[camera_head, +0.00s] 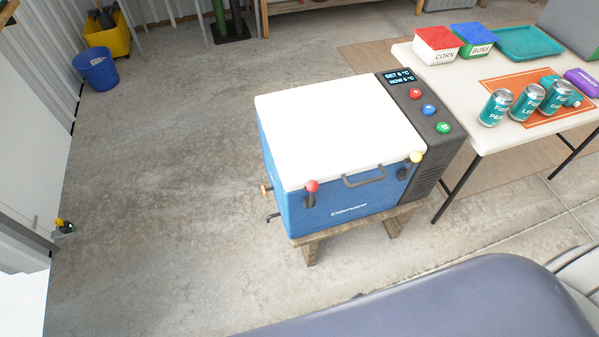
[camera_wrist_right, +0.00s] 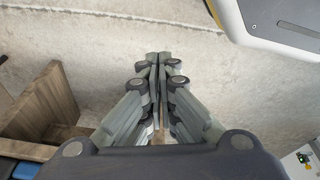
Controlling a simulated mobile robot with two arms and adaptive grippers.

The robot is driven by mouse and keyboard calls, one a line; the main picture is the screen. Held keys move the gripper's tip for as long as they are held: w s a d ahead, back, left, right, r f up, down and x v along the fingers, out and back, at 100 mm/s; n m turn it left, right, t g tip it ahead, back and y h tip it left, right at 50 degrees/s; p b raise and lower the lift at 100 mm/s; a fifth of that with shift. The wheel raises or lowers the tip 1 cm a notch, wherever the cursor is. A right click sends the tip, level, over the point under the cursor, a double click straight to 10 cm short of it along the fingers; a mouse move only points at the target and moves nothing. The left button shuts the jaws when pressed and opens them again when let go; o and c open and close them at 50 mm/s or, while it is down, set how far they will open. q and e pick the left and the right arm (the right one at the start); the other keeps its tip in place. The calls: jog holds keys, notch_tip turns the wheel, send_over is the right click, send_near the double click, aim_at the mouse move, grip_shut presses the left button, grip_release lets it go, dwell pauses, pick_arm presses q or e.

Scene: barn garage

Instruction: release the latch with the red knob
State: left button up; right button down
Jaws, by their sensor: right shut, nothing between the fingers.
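A blue cooler (camera_head: 340,208) with a white lid (camera_head: 335,125) stands on a low wooden stand. The lid is down. At its front left corner is a latch with a red knob (camera_head: 312,186), pointing up. At the front right is a latch with a yellow knob (camera_head: 416,157). A dark handle (camera_head: 364,179) sits between them on the front. My right gripper (camera_wrist_right: 158,60) shows in the right wrist view, shut and empty, above the concrete floor and away from the latch. Neither gripper shows in the head view.
A dark panel on the cooler's right has red, blue and green buttons and a display (camera_head: 399,77). A white table (camera_head: 470,110) at right holds several cans, a red-lidded box (camera_head: 437,44) and a teal tray (camera_head: 527,43). Open floor (camera_head: 170,190) lies left of the cooler.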

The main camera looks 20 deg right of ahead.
jog(key=w+a+r+t+p, duration=0.1)
jog(key=w+a+r+p, duration=0.1)
jog(key=w+r, duration=0.9)
jog(key=w+a+r+n+y+p, duration=0.1)
jog(key=w+a+r+n, duration=0.2)
jog(key=r, duration=1)
jog(key=w+a+r+n+t+y+p, duration=0.1)
jog(key=w+r, duration=0.4)
jog(key=r, duration=0.8)
jog(key=w+a+r+n+t+y+p, duration=0.1)
jog(key=w+a+r+n, duration=0.3)
jog(key=r, duration=0.9)
jog(key=shift+w+a+r+n+p, duration=0.15)
jog(key=shift+w+a+n+p, duration=0.15)
jog(key=shift+a+n+p, duration=0.3)
jog(key=shift+d, duration=0.1)
